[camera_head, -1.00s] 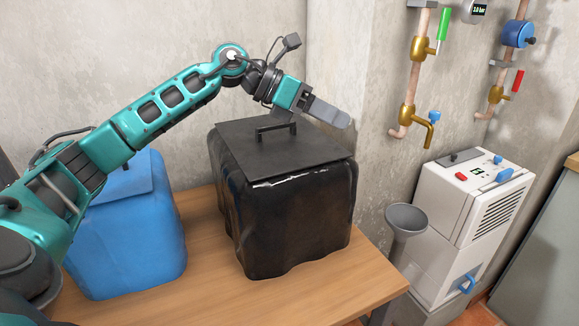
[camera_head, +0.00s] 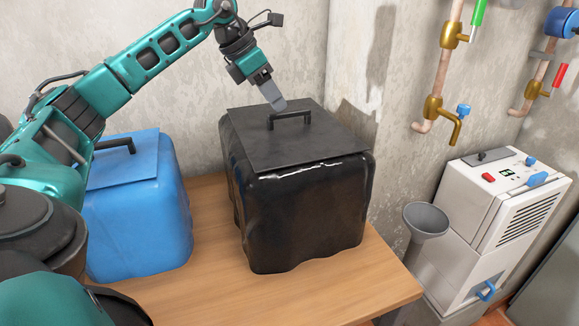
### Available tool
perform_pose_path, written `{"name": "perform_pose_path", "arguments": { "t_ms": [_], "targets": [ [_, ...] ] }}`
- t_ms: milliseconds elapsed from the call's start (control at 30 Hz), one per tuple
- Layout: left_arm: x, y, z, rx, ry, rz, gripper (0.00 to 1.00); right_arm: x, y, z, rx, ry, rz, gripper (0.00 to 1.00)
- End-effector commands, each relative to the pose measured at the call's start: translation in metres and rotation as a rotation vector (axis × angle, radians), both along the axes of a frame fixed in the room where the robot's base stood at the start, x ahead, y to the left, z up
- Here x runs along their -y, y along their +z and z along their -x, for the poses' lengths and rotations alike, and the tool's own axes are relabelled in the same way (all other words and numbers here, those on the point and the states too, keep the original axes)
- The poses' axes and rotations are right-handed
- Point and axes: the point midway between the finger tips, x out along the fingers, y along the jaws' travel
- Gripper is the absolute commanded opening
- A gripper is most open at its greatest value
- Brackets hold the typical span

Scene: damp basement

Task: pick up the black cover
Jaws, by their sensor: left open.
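The black cover (camera_head: 270,146) is a flat square lid lying on the black bin (camera_head: 310,210), with a raised bar handle (camera_head: 290,117) near its back edge. My left gripper (camera_head: 276,100) comes in from the upper left and points down at the handle. It is open and holds nothing; its grey fingers overlap in this view. Its fingertips are just above and left of the handle, and I cannot tell whether they touch it. My right gripper is out of view.
A blue bin (camera_head: 140,220) with a blue cover (camera_head: 128,168) stands left on the wooden table (camera_head: 215,284). Wall pipes with valves (camera_head: 434,107), a grey funnel (camera_head: 425,219) and a white machine (camera_head: 500,195) are at the right. The concrete wall (camera_head: 210,105) is close behind.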

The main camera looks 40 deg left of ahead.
Motion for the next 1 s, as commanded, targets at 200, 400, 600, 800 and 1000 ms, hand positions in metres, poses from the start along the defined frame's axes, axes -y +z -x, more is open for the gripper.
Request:
{"name": "perform_pose_path", "arguments": {
  "t_ms": [200,400,600,800,1000],
  "targets": [
    [0.006,-0.015,-0.011,-0.002,-0.001,0.002,0.49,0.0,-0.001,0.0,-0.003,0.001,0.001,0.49],
    [0.013,-0.04,-0.026,-0.004,0.0,0.001,0.49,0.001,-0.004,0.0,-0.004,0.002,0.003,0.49],
    [0.014,-0.043,-0.029,0.0,0.0,0.0,0.49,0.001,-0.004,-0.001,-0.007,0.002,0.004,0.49],
    [0.014,-0.043,-0.029,0.0,0.0,0.001,0.36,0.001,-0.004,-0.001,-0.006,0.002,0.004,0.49],
    [0.014,-0.043,-0.028,0.0,0.0,0.001,0.17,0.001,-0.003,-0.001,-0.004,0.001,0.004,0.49]
  ]
}}
